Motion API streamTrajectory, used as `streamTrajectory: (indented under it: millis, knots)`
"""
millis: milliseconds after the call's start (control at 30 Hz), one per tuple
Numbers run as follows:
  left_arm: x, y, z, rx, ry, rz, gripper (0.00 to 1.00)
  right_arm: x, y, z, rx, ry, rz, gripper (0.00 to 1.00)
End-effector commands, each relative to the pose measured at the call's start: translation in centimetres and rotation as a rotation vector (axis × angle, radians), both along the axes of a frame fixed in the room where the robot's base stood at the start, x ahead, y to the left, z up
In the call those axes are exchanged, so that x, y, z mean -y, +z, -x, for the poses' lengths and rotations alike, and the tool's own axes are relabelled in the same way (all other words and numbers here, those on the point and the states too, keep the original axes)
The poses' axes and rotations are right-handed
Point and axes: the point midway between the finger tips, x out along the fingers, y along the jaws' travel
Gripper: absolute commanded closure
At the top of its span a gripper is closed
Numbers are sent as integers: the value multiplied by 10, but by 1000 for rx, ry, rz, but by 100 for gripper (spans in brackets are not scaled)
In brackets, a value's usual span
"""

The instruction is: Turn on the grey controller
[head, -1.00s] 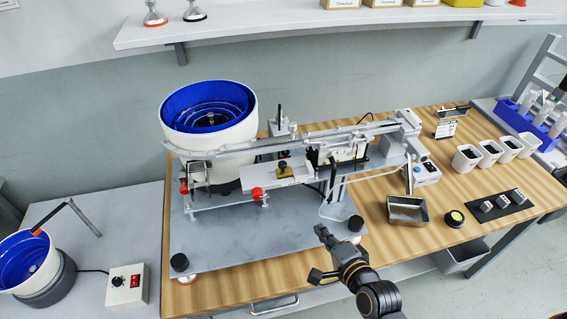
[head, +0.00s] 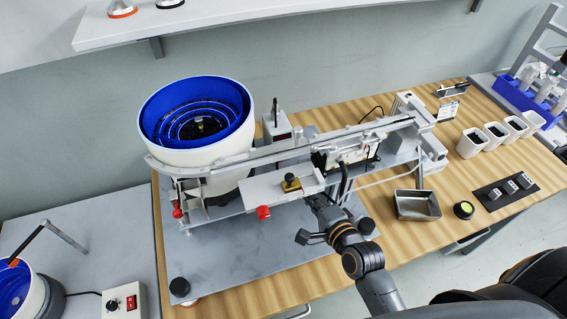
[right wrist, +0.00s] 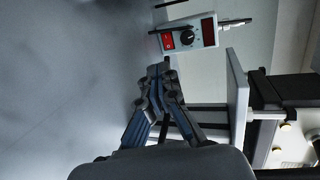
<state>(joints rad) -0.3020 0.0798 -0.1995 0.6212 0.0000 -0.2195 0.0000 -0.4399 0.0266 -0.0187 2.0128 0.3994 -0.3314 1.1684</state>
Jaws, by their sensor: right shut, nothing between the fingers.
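A grey controller box (head: 276,127) stands at the back of the metal plate, right of the large blue-lined bowl, partly hidden behind the rail. In the right wrist view the controller (right wrist: 202,36) shows a red switch, a black knob and a dark red display; I cannot tell the switch position. My right gripper (head: 316,199) is over the plate, in front of the rail assembly. In the right wrist view the right gripper (right wrist: 160,70) is shut and empty, its tips apart from the controller. My left gripper is not in view.
Another controller (head: 124,302) with a red switch sits at the lower left beside a smaller blue bowl (head: 18,286). The rail (head: 300,147) and a flat bracket (head: 262,190) lie between my gripper and the grey controller. A metal tray (head: 417,205) is to the right.

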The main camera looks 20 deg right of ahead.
Motion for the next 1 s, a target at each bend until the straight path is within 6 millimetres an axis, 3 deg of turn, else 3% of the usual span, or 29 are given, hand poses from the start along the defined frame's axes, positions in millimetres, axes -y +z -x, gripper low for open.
streamTrajectory:
  millis: [100,267,567,800,1000]
  knots:
    - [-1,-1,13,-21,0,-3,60,0,0,-2,1,0,0,100]
    - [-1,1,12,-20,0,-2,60,-3,-4,-18,2,0,0,100]
    - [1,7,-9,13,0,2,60,-12,-21,-74,2,1,0,100]
    - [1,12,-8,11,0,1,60,-18,-27,-114,2,0,0,100]
    - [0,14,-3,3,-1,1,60,-21,-29,-131,0,1,1,100]
